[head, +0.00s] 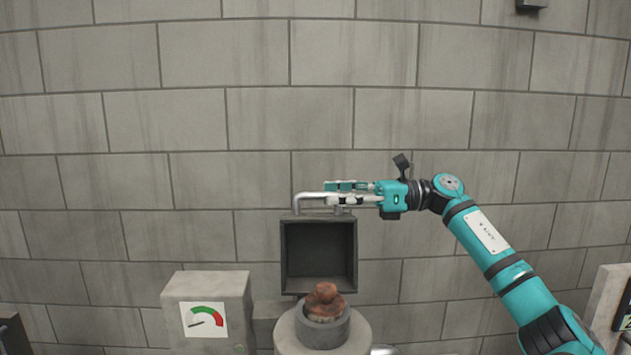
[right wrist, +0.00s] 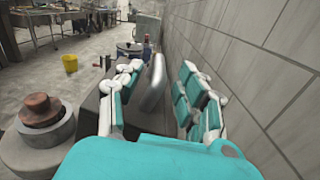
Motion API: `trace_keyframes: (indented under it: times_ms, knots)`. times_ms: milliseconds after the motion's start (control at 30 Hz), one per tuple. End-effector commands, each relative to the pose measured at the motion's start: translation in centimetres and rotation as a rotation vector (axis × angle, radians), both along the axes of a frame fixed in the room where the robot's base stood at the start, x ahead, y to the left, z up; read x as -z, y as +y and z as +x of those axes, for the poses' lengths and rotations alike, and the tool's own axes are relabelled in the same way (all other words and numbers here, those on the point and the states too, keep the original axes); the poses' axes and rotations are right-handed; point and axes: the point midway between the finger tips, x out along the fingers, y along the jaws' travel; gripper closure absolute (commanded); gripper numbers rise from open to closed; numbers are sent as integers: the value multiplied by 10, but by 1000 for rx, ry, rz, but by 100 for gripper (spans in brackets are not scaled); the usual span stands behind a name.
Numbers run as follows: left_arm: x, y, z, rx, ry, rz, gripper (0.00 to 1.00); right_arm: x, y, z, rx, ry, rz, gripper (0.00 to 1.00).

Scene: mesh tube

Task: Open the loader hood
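The loader hood (head: 318,283) is a dark square box that stands raised, its hollow inside facing me in the head view. Below it is the round grey loader (head: 322,333) with a reddish-brown lump (head: 324,302) in its mouth. A bent metal handle (head: 297,205) sits on the hood's top edge. My right gripper (head: 345,187) is at this handle, reaching in from the right. In the right wrist view the handle (right wrist: 154,82) stands between the spread fingers, with a visible gap on each side. My left gripper is not in view.
A grey block with a red-green gauge (head: 205,317) stands left of the loader. A block wall (head: 320,120) rises close behind the hood. In the right wrist view a yellow bucket (right wrist: 70,63) and tables are farther off, beyond open floor.

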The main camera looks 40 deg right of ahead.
Motion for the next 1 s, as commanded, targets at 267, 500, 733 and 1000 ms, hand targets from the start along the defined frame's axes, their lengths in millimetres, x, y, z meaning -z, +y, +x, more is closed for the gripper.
trace_keyframes:
  times_ms: [267,500,733,1000]
  knots:
    - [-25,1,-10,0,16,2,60,-3,29,24,-1,0,1,62]
    - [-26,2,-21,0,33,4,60,0,33,28,0,-1,-1,62]
    - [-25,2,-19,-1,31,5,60,0,33,28,0,-1,-1,74]
    - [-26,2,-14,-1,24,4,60,0,33,28,0,0,0,100]
